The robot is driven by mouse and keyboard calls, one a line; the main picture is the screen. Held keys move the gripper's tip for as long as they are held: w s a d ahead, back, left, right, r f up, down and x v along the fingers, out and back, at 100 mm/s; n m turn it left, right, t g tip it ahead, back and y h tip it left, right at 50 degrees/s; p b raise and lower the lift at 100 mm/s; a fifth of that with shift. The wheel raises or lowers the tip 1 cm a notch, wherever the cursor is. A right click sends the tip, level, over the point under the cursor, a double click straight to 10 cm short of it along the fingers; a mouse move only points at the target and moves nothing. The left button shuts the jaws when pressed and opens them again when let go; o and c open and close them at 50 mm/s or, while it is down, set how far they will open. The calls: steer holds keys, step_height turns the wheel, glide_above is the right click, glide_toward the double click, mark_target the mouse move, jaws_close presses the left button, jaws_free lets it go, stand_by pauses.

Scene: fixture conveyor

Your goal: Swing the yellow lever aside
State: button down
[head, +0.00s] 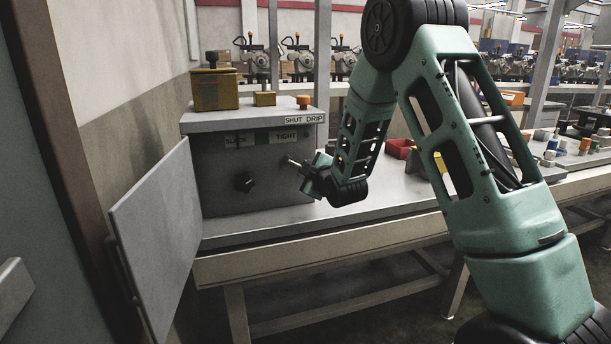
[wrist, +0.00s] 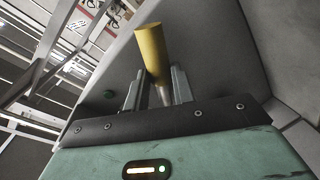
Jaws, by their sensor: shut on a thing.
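The yellow lever (wrist: 151,50) shows in the wrist view as a yellow cylindrical grip on a thin metal shaft. The shaft runs down between the two fingers of my gripper (wrist: 159,88), which is shut on it just below the yellow part. In the head view my gripper (head: 295,163) is at the right side of the grey cabinet's front (head: 225,170), under the "TIGHT" label (head: 286,135). I cannot make out the yellow grip in the head view.
A black knob (head: 245,183) sits on the cabinet front, left of my gripper. The cabinet's grey door (head: 158,235) stands open at the left. A yellow box (head: 214,90) is on top. A red bin (head: 399,148) lies on the bench, behind my arm.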

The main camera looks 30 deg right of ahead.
steer(key=shift+d, duration=0.1)
stand_by(0.5)
steer(key=c, duration=1.2)
jaws_free()
steer(key=shift+r, duration=0.1)
steer(key=shift+o, duration=0.2)
steer(key=b+v, duration=1.1)
steer(key=v, duration=0.6)
steer(key=shift+s+b, duration=0.25)
steer(key=shift+b, duration=0.15)
steer(key=shift+a, duration=0.25)
